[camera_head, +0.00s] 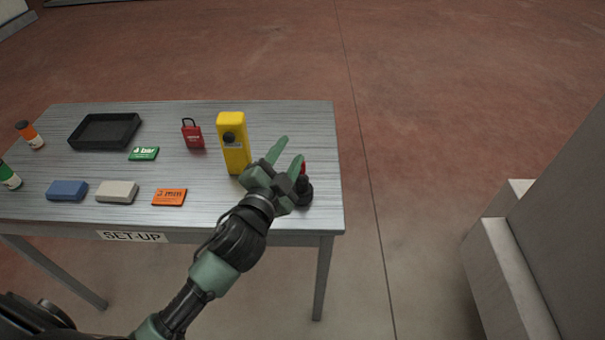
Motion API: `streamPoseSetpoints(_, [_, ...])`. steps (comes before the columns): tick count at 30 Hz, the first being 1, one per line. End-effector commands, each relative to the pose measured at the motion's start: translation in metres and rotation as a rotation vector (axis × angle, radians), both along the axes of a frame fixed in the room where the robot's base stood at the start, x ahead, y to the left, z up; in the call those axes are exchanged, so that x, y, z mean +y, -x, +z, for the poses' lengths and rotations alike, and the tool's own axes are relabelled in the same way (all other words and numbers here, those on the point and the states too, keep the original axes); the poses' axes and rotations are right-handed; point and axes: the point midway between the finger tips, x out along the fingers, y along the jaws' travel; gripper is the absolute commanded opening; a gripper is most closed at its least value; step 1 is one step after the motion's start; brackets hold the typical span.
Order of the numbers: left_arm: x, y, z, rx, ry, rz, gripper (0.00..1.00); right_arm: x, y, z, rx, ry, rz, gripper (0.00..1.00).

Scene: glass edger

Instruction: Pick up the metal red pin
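A small red part (303,168) shows just to the right of my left gripper's fingers, above a black round base (304,192) near the right edge of the table. It is mostly hidden by the gripper, so I cannot tell its full shape or whether it is the metal red pin. My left gripper (290,148) is over the right part of the table, its two green fingers spread apart with nothing seen between them. I cannot tell whether a finger touches the red part. My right gripper is not in view.
On the grey table (210,205), a yellow box-shaped device (233,145) stands close left of the gripper. Further left are a red padlock (193,136), a green card (143,154), an orange card (169,197), grey (117,192) and blue (67,191) blocks, a black tray (78,141) and bottles.

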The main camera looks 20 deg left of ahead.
Motion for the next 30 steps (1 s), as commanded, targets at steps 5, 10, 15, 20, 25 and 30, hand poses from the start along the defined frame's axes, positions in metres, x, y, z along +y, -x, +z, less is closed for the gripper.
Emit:
streamPoseSetpoints(5, [-0.065,-0.025,0.100,-0.434,-0.358,-0.244,0.40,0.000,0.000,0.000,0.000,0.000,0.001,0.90])
streamPoseSetpoints(10, [-0.146,-0.008,0.140,-0.831,-0.826,-0.558,0.40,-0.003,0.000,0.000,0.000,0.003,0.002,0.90])
streamPoseSetpoints(15, [-0.182,0.008,0.102,-1.075,-1.340,-0.923,0.40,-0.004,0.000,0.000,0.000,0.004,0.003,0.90])
streamPoseSetpoints(20, [-0.141,-0.003,0.039,-1.089,-1.817,-1.317,0.40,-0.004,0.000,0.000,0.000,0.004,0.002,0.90])
streamPoseSetpoints(25, [-0.050,-0.023,0.004,-0.886,-2.154,-1.692,0.40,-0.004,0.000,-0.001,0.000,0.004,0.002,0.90])
streamPoseSetpoints(30, [0.010,-0.029,0.001,-0.701,-2.271,-1.895,0.40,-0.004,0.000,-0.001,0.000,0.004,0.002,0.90])
